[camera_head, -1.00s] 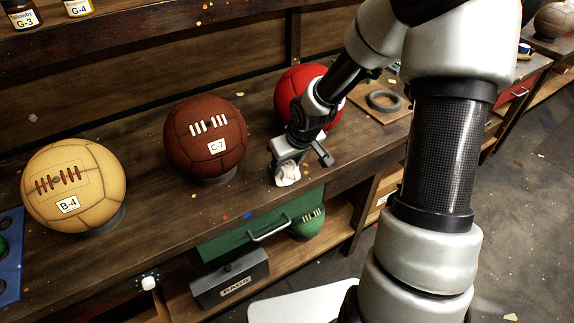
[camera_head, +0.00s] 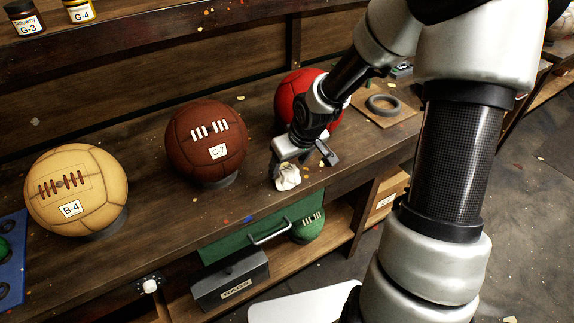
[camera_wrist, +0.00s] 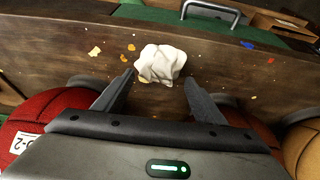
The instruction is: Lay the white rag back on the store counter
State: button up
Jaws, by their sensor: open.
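The white rag (camera_head: 288,177) is a small crumpled bundle on the wooden counter (camera_head: 150,215), near its front edge and in front of the red ball. It also shows in the wrist view (camera_wrist: 161,64), resting on the counter between and just beyond my fingertips. My gripper (camera_head: 305,163) is low over the counter at the rag, pointing down. Part of the rag is hidden behind the gripper in the head view.
The brown ball C-7 (camera_head: 206,142) and tan ball B-4 (camera_head: 77,188) stand left of the gripper; the red ball (camera_head: 297,92) is close behind it. A dark ring (camera_head: 383,104) lies to the right. Below are a green drawer (camera_head: 240,238) and a RAGS box (camera_head: 230,280).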

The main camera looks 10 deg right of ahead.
jog(key=p+v, duration=0.3)
jog(key=v, duration=0.6)
jog(key=shift+s+r, duration=0.1)
jog(key=shift+r, duration=0.05)
